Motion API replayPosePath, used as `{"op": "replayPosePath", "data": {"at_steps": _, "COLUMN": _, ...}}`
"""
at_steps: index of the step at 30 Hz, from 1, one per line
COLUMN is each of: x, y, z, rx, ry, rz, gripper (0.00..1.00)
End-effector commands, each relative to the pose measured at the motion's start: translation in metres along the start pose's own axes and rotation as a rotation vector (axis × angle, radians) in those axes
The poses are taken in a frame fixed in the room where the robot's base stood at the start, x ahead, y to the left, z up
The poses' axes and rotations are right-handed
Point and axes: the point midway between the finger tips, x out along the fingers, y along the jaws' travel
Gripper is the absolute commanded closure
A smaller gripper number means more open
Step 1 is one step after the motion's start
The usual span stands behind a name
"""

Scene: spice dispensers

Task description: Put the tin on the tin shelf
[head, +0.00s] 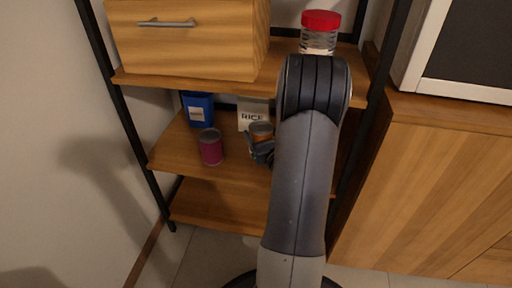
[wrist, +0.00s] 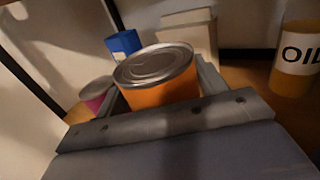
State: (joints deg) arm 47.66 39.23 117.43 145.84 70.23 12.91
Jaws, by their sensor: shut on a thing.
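My gripper (head: 262,150) is shut on an orange tin (head: 261,130) with a silver lid. In the wrist view the tin (wrist: 165,88) sits between the fingers and looks upright; its lower part is hidden by my gripper. The tin is over the middle shelf (head: 165,156) of a black-framed wooden rack. I cannot tell whether the tin touches the shelf board. A magenta tin (head: 211,147) stands on that shelf to the left of my gripper and shows in the wrist view (wrist: 97,95).
A blue box (head: 198,110) and a white RICE box (head: 252,116) stand behind the tins. A yellow OIL container (wrist: 297,62) is at the right in the wrist view. The upper shelf holds a drawer unit (head: 185,42) and a red-lidded jar (head: 319,35). The lower shelf (head: 215,205) looks bare.

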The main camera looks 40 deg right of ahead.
Motion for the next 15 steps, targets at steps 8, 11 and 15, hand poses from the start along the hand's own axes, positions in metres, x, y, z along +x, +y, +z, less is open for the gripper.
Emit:
{"op": "replayPosePath", "data": {"at_steps": 8, "x": 0.000, "y": 0.000, "z": -0.028, "rx": -0.001, "ry": -0.004, "rz": 0.000, "gripper": 0.75}}
{"op": "replayPosePath", "data": {"at_steps": 11, "x": 0.000, "y": 0.000, "z": -0.043, "rx": 0.000, "ry": -0.002, "rz": 0.000, "gripper": 0.75}}
{"op": "replayPosePath", "data": {"at_steps": 15, "x": 0.000, "y": 0.000, "z": -0.058, "rx": -0.001, "ry": -0.004, "rz": 0.000, "gripper": 0.75}}
